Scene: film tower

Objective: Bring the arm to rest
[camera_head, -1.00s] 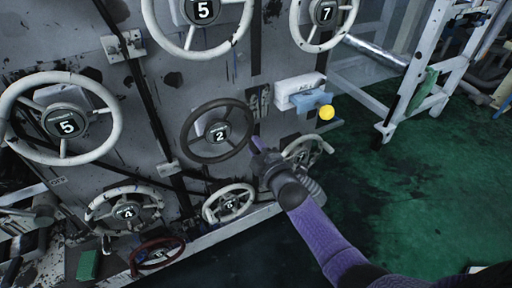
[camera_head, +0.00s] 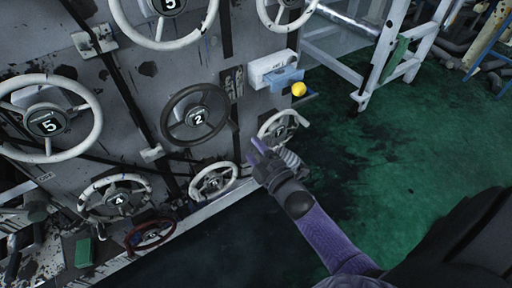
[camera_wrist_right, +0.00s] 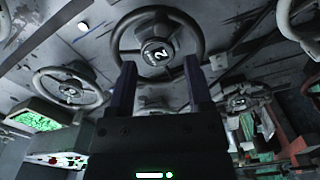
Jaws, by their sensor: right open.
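My right arm comes in from the lower right in the head view, with a purple forearm. My right gripper (camera_head: 257,153) is open and empty, in front of the panel, to the lower right of the dark handwheel marked 2 (camera_head: 198,118). In the right wrist view the two fingers (camera_wrist_right: 161,85) stand apart with nothing between them. The dark wheel (camera_wrist_right: 158,14) lies beyond the fingertips there. I cannot tell the exact gap, but the gripper looks clear of the wheel. My left gripper is not in view.
Several white handwheels cover the grey panel (camera_head: 135,70); one (camera_head: 281,128) is just beyond my gripper. A red wheel (camera_head: 151,235) sits low. Green floor (camera_head: 400,150) is open at right.

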